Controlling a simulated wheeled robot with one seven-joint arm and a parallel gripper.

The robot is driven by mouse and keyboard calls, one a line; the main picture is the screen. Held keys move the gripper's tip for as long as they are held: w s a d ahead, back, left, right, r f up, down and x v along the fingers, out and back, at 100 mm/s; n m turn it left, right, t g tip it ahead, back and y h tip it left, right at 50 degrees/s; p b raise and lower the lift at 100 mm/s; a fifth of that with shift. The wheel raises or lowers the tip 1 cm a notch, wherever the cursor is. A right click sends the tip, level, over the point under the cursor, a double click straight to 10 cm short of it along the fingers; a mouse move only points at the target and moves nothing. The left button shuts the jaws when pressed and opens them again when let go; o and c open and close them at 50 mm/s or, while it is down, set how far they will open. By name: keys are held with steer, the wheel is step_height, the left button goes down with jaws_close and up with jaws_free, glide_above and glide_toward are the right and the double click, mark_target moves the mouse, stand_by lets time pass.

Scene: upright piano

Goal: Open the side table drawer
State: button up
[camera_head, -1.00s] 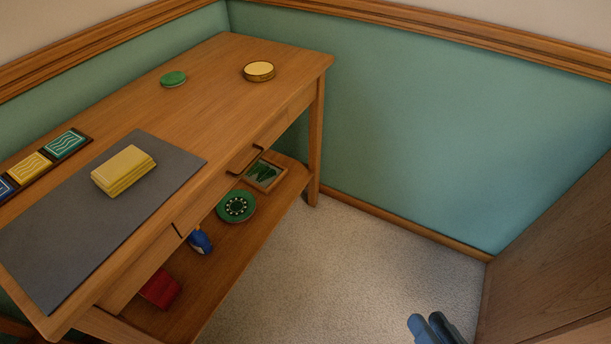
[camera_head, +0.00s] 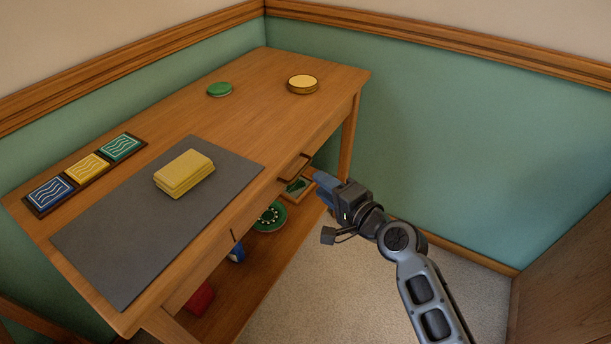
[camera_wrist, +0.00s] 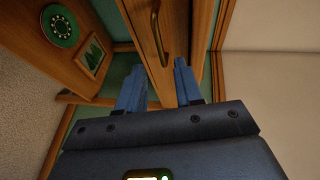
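The wooden side table (camera_head: 262,115) stands along the teal wall. Its far drawer has a dark handle (camera_head: 295,167) on the front face, and the drawer looks closed. The handle also shows in the wrist view (camera_wrist: 156,38), a curved bar on the wooden drawer front. My gripper (camera_head: 320,187) is just in front of and to the right of this handle, apart from it in the head view. In the wrist view my gripper (camera_wrist: 158,75) has its two blue fingers spread, with nothing between them; the handle lies just beyond the tips.
On the tabletop are a grey mat (camera_head: 110,250) with a yellow block (camera_head: 184,173), a tray of coloured tiles (camera_head: 88,170), a green disc (camera_head: 220,89) and a round tin (camera_head: 302,84). The lower shelf holds a green dial (camera_head: 270,216) and a frame (camera_wrist: 93,57). Carpet floor is clear.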

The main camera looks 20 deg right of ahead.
steer(key=x, duration=0.7)
steer(key=shift+w, duration=0.2)
steer(key=shift+c, duration=0.3)
jaws_close()
steer(key=shift+f, duration=0.1)
stand_by(0.8)
